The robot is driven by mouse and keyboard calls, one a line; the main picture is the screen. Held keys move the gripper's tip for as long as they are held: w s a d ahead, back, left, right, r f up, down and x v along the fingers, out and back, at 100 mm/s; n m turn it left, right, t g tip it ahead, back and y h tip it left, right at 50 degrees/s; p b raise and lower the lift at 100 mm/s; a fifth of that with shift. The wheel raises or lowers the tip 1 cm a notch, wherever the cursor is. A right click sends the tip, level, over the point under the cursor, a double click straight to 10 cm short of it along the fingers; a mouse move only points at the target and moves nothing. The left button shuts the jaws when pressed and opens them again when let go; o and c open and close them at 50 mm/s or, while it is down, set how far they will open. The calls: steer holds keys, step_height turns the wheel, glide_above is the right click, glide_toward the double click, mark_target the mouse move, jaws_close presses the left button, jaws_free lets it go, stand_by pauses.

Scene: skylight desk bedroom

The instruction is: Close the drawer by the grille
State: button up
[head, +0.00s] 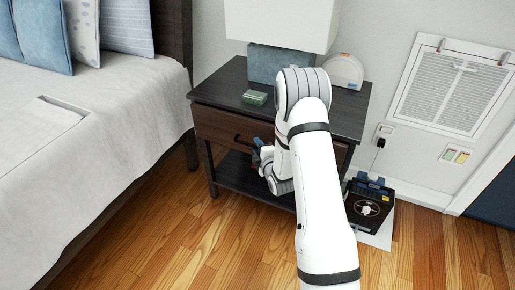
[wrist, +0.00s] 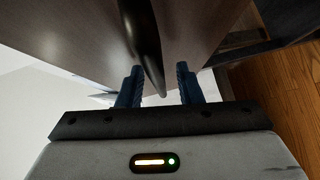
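A dark wood nightstand (head: 228,78) stands beside the bed, left of the wall grille (head: 448,92). Its brown drawer front (head: 215,124) shows below the top in the head view; my arm hides its right part. I cannot tell how far the drawer stands out. A dark bar handle (head: 241,141) is on the front. My gripper (head: 262,155) is at the handle. In the wrist view, the handle (wrist: 146,50) runs down between the two blue fingers of my gripper (wrist: 160,84). The fingers are apart, with visible gaps beside the handle.
A lamp (head: 280,62), a green box (head: 255,97) and a pale rounded object (head: 343,71) stand on the nightstand. A black device (head: 369,208) sits on the floor to the right, plugged into the wall. The bed (head: 85,150) borders the left. Wood floor lies in front.

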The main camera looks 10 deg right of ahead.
steer(key=shift+c, duration=0.4)
jaws_close()
steer(key=shift+a, duration=0.1)
steer(key=shift+w, duration=0.1)
